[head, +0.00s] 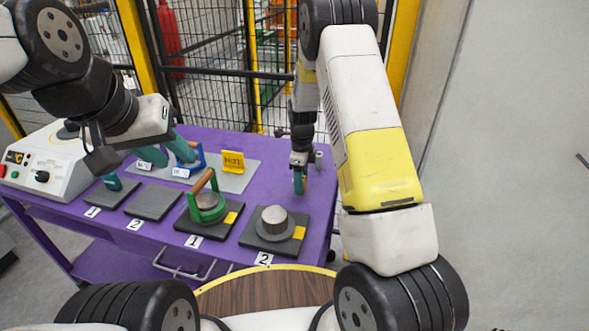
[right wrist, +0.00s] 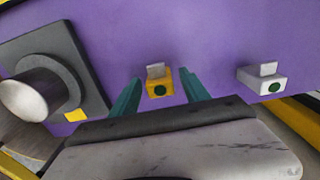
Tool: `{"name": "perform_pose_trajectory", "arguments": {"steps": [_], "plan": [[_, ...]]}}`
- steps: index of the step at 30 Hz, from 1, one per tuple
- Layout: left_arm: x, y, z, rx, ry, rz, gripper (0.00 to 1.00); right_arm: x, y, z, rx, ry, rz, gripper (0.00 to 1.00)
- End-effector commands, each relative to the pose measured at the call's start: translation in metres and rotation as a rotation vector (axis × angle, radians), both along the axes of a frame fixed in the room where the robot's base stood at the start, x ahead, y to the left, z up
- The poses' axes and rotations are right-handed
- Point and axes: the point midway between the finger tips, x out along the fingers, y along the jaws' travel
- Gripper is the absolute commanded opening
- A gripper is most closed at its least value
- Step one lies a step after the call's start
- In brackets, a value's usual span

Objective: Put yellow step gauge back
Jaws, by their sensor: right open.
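The yellow step gauge (right wrist: 159,88) is a small yellow block with a green dot and a grey stepped top in the right wrist view. It sits on the purple table between the teal fingers of my right gripper (right wrist: 160,76). The fingers are open, one on each side, and I cannot tell whether either touches it. In the head view my right gripper (head: 299,184) points down at the table's right part and hides the gauge. My left gripper (head: 174,158) has its teal fingers apart over the table's back left, near a blue-framed item (head: 190,162).
A similar white block (right wrist: 262,79) stands right of the yellow one. Grey metal cylinders stand on dark pads (head: 251,240); one has a green wooden-handled frame (head: 207,204) around it. A white control box (head: 45,165) is at left.

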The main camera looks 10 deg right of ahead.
Motion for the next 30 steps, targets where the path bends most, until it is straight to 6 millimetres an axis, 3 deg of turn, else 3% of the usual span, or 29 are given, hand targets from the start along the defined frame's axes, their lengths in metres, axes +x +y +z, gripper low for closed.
{"name": "perform_pose_trajectory", "arguments": {"steps": [12, 21, 26, 30], "plan": [[0.000, 0.000, 0.000, 0.000, 0.000, 0.000, 0.36, 0.001, 0.001, 0.086, 0.001, -0.005, 0.000, 0.54], [0.000, 0.000, 0.000, 0.000, 0.000, 0.000, 0.36, -0.003, -0.001, 0.119, 0.011, -0.012, 0.031, 0.54], [0.000, 0.000, 0.000, 0.000, 0.000, 0.000, 0.36, -0.024, -0.005, 0.162, 0.056, -0.068, 0.212, 0.54], [0.000, 0.000, 0.000, 0.000, 0.000, 0.000, 0.36, -0.059, -0.009, 0.211, 0.089, -0.156, 0.477, 0.54]]}}
